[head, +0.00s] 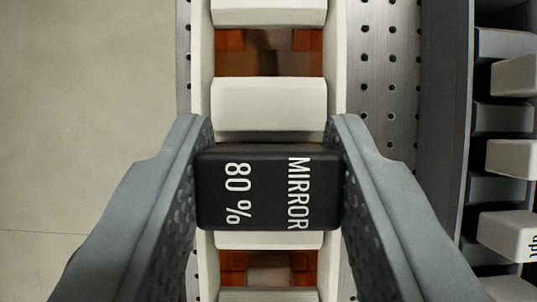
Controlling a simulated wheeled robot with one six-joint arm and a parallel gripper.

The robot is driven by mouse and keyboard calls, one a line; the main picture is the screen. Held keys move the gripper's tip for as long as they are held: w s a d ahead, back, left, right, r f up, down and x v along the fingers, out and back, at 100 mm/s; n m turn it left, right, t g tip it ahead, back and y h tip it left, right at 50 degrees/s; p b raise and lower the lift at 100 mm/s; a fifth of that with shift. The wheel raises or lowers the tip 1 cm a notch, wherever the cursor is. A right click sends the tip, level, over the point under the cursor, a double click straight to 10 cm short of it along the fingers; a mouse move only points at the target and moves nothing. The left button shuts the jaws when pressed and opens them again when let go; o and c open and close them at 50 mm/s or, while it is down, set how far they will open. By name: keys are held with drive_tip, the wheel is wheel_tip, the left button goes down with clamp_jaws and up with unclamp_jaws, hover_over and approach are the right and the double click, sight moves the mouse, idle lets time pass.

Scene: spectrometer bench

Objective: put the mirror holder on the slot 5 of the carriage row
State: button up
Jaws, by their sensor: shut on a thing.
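The mirror holder (268,190) is a black block with white lettering, "MIRROR" and "80 %", read sideways. My gripper (268,180) is shut on it, one grey finger against its left side and one against its right. The holder is over the carriage row (337,50), a pale frame with pale crossbars and reddish-brown gaps between them. The holder covers the part of the row beneath it. I cannot tell whether it is seated or held just above. No slot numbers are visible.
A perforated metal plate (385,70) lies right of the row. Further right, a dark rack (455,120) holds several pale blocks (510,157), one with partly cut-off lettering. Pale floor (85,90) is clear at the left. Crossbars (270,104) stand just beyond the holder.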

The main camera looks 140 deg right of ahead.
drive_tip(key=shift+f, duration=0.1)
drive_tip(key=o, duration=1)
drive_tip(key=shift+s+d+r, duration=0.1)
drive_tip(key=shift+r, duration=0.3)
drive_tip(key=v, duration=1.1)
drive_tip(key=shift+s+d+r, duration=0.1)
drive_tip(key=shift+r, duration=0.05)
drive_tip(key=s+a+m+t+h, duration=0.1)
drive_tip(key=s+t, duration=0.3)
drive_tip(key=s, duration=0.6)
drive_tip(key=s+a+f+m+t+h, duration=0.1)
drive_tip(key=s+m+t, duration=0.2)
drive_tip(key=s, duration=0.8)
drive_tip(key=s+a+f+m+t+h, duration=0.1)
drive_tip(key=s+m+t, duration=0.2)
drive_tip(key=s, duration=0.8)
drive_tip(key=shift+s+a+f+t+h, duration=0.1)
drive_tip(key=shift+a+t+h, duration=0.1)
drive_tip(key=shift+t, duration=0.3)
drive_tip(key=shift+s+a+f+t+h, duration=0.1)
drive_tip(key=shift+s+a+t+h, duration=0.1)
drive_tip(key=shift+t, duration=0.3)
